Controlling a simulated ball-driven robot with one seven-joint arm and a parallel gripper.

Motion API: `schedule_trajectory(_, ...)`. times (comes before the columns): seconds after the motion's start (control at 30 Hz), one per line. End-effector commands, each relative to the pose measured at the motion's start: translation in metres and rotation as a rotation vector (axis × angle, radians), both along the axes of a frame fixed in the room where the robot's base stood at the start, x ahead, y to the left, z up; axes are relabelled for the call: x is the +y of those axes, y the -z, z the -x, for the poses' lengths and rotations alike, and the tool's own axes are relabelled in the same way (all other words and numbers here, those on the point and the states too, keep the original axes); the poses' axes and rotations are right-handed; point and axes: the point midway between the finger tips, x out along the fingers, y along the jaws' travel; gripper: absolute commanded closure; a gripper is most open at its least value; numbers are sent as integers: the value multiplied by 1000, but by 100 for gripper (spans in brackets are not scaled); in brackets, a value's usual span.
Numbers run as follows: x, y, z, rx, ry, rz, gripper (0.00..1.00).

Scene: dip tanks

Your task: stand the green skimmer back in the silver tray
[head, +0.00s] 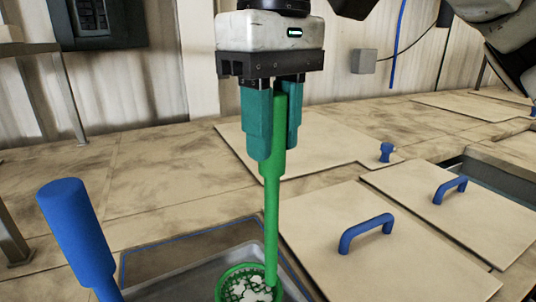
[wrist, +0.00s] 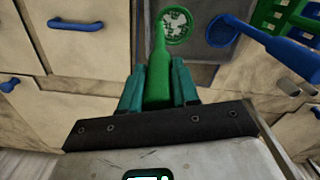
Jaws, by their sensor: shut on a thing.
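My gripper (head: 272,118) is shut on the handle of the green skimmer (head: 271,225), with its teal fingers on both sides of the grip. The skimmer hangs upright, its round mesh bowl at the bottom with whitish pieces showing in it. The bowl is over or in the silver tray (head: 190,272); I cannot tell whether it touches the tray's floor. In the wrist view the skimmer (wrist: 159,75) runs away from my gripper (wrist: 159,85) to its bowl, over the grey tray (wrist: 198,45).
A blue-handled tool (head: 75,232) stands left of the skimmer; in the wrist view its blue handle (wrist: 290,55) lies to the right. Lids with blue handles (head: 366,232) cover the right side. A green basket (wrist: 280,15) shows at the wrist view's upper right.

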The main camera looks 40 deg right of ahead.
Motion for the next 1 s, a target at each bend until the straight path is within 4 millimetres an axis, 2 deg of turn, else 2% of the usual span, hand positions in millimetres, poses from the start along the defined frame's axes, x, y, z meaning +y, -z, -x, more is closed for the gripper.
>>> schedule_trajectory(0.07, 3, 8, -6, 1, -3, -1, 100)
schedule_trajectory(0.3, 2, 34, -5, -1, 0, -1, 100)
schedule_trajectory(0.73, 2, 40, -5, -1, -1, -2, 100)
schedule_trajectory(0.77, 2, 39, -4, 0, -1, -1, 67)
schedule_trajectory(1.0, 2, 39, -4, 0, 0, -1, 44)
